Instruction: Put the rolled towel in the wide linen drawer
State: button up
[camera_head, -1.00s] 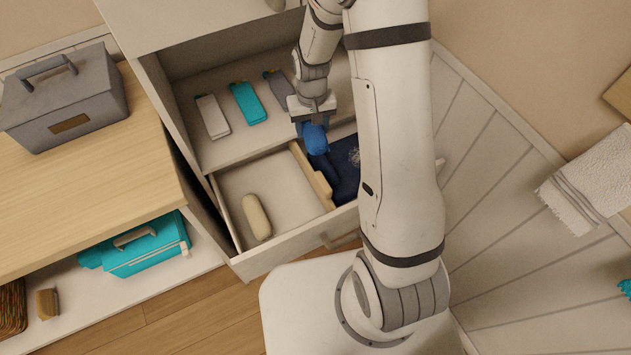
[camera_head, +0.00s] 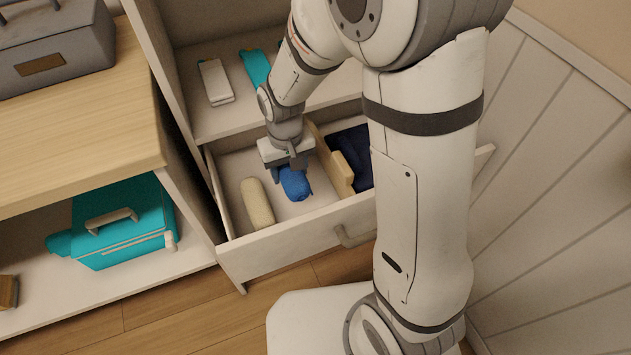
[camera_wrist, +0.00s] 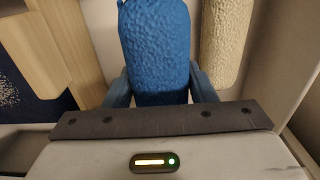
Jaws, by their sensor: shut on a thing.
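The blue rolled towel (camera_head: 296,184) is held between the fingers of my gripper (camera_head: 288,167), which is shut on it. In the wrist view the towel (camera_wrist: 155,45) stands out between the two fingers (camera_wrist: 157,88). The head view shows it low inside the left, wider compartment of the open drawer (camera_head: 290,235). I cannot tell whether it touches the drawer floor. A cream roll (camera_head: 257,203) lies in the same compartment, just left of the blue towel. It also shows in the wrist view (camera_wrist: 226,40), beside the blue towel and apart from it.
A wooden divider (camera_head: 335,165) separates the compartment from a narrower one with dark blue cloth (camera_head: 352,150). A shelf above holds a white item (camera_head: 215,82) and a teal item (camera_head: 257,68). A teal case (camera_head: 120,225) and a grey box (camera_head: 50,45) stand at left.

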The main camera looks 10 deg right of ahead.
notch_tip(320, 180, down, 8)
jog(key=shift+r+b, duration=0.1)
jog(key=shift+b, duration=1)
jog(key=shift+f, duration=0.2)
jog(key=o, duration=1)
jog(key=shift+r, duration=0.1)
